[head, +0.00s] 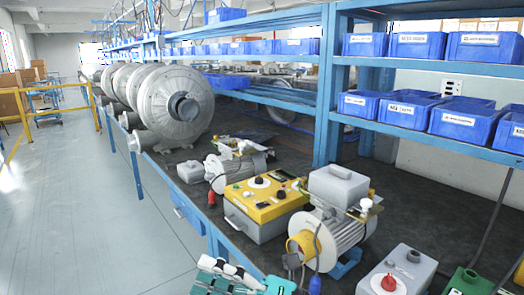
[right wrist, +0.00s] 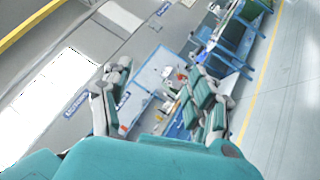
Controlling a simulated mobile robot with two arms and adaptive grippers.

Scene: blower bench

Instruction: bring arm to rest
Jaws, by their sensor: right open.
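My right gripper (head: 232,275) shows at the bottom edge of the head view as teal and white links, in front of the workbench's near edge. In the right wrist view its two fingers stand wide apart, and the gripper (right wrist: 158,100) is open with nothing between the fingers. The floor and benches show beyond them at a distance. My left gripper is not in view. The workbench (head: 420,205) has a dark top and a blue frame.
On the bench stand a yellow-topped control box (head: 265,203), a motor (head: 335,236), a grey box with a red button (head: 397,272) and a green box (head: 468,283). Large grey blowers (head: 165,105) line the back left. Blue bins (head: 480,47) fill shelves above. The floor (head: 100,215) at left is clear.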

